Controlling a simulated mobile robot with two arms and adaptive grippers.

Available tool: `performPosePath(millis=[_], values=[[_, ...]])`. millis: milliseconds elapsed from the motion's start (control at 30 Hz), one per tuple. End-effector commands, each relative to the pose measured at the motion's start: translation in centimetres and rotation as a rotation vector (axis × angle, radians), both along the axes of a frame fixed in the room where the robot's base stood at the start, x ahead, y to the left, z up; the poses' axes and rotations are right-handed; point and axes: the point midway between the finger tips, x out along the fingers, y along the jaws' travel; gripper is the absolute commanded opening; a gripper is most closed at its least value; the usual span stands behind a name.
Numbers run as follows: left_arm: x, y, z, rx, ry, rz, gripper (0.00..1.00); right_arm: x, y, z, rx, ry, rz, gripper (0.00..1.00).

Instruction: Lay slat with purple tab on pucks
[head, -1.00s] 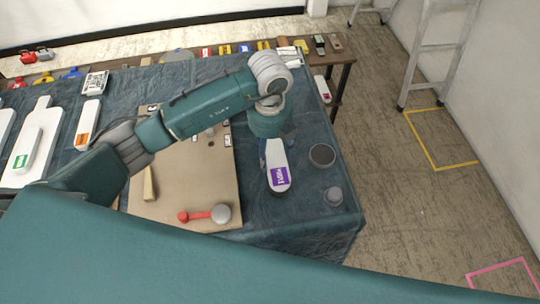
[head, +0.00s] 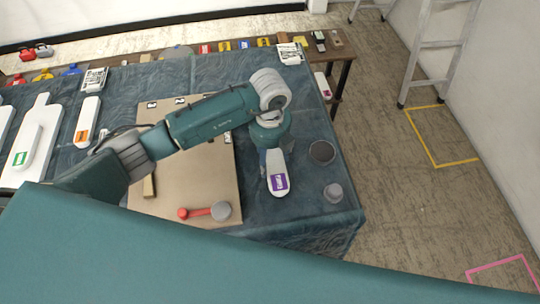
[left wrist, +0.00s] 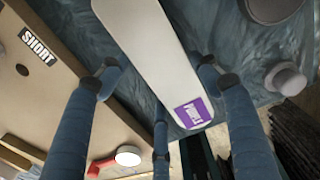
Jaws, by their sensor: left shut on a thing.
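The white slat with the purple tab (head: 276,169) is over the right part of the cloth-covered table, its tab end towards me. My left gripper (head: 273,150) is shut on it from above. In the left wrist view, the slat (left wrist: 140,40) runs between the fingers of the gripper (left wrist: 163,76), with its purple tab near the bottom. My arm hides the slat's far end in the head view. I cannot tell whether the slat touches the table. My right gripper is not in view.
A tan board (head: 190,205) lies left of the slat. A dark disc (head: 322,152) and a grey knob-like piece (head: 333,192) stand to its right.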

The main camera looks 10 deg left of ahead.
Motion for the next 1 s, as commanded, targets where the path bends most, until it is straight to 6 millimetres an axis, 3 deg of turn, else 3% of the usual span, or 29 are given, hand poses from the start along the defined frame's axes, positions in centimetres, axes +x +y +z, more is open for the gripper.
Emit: performPosePath(millis=[67,100,200,500,667,700,1000], values=[[0.0,0.0,0.0,-0.001,-0.001,0.0,0.34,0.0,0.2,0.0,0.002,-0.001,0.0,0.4],[0.0,0.0,0.0,0.0,0.0,0.0,0.65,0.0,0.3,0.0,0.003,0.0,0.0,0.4],[0.0,0.0,0.0,0.0,0.0,0.001,0.82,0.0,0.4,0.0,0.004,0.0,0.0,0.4],[0.0,0.0,0.2,0.0,0.0,0.001,0.82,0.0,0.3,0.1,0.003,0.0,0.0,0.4],[0.0,0.0,2.0,0.0,0.0,0.001,0.82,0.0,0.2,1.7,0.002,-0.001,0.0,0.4],[0.2,0.0,2.0,-0.002,-0.004,-0.001,0.82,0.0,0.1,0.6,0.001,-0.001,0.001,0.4],[0.2,0.0,8.6,0.0,-0.007,-0.001,0.82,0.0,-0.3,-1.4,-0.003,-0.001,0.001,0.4]])
